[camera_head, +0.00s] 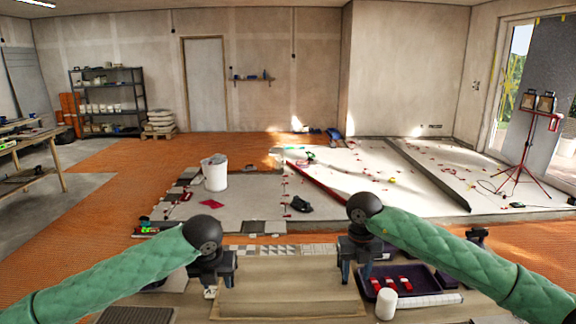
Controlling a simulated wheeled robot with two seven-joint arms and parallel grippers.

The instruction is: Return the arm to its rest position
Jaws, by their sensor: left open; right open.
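My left arm (115,274), in a green quilted sleeve, comes in from the left. Its gripper (212,287) points down over the left part of the bench and is open, with nothing visible between its fingers. My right arm (465,262) comes in from the right in the same green sleeve. Its gripper (357,278) points down beside the dark tray and is open, with no held thing visible. The two grippers stand apart, on either side of a beige board (288,297) on the bench.
A dark tray (437,286) with red pieces lies right of my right gripper, a white cylinder (386,304) in front of it. Patterned tiles (290,250) lie along the bench's far edge. Beyond are a white bucket (214,173), a red straightedge (316,183) and a red tripod (522,170).

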